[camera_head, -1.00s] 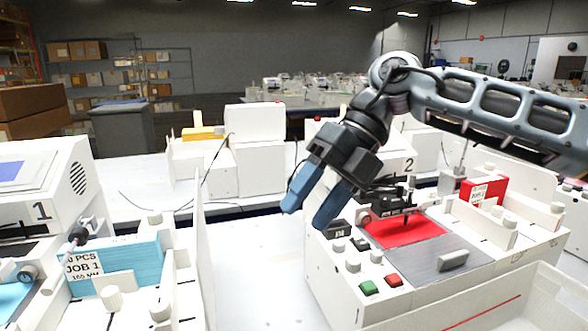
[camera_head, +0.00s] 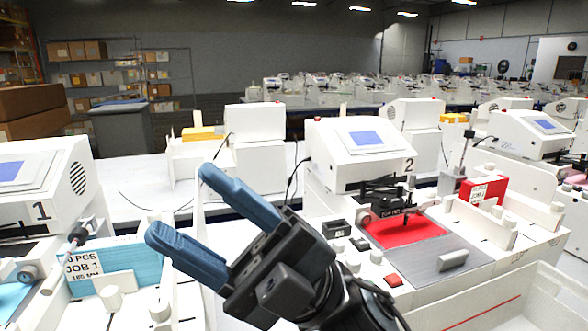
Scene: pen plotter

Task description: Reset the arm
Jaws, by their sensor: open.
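My gripper (camera_head: 178,212) is open and empty, with its two blue fingers apart and pointing to the upper left. It is low in the middle of the view, in front of the gap between machine 1 (camera_head: 25,213) on the left and machine 2 (camera_head: 362,143) on the right. My wrist and forearm run down to the bottom edge. They hide the front left part of machine 2's base. The fingers touch nothing that I can see.
Machine 2 has a red sheet (camera_head: 404,231) on its bed, a red button (camera_head: 393,280) and a screen. Machine 1 has a blue stack (camera_head: 140,262) with a JOB 1 label. An open white bin (camera_head: 548,290) stands at lower right. Other white machines stand behind.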

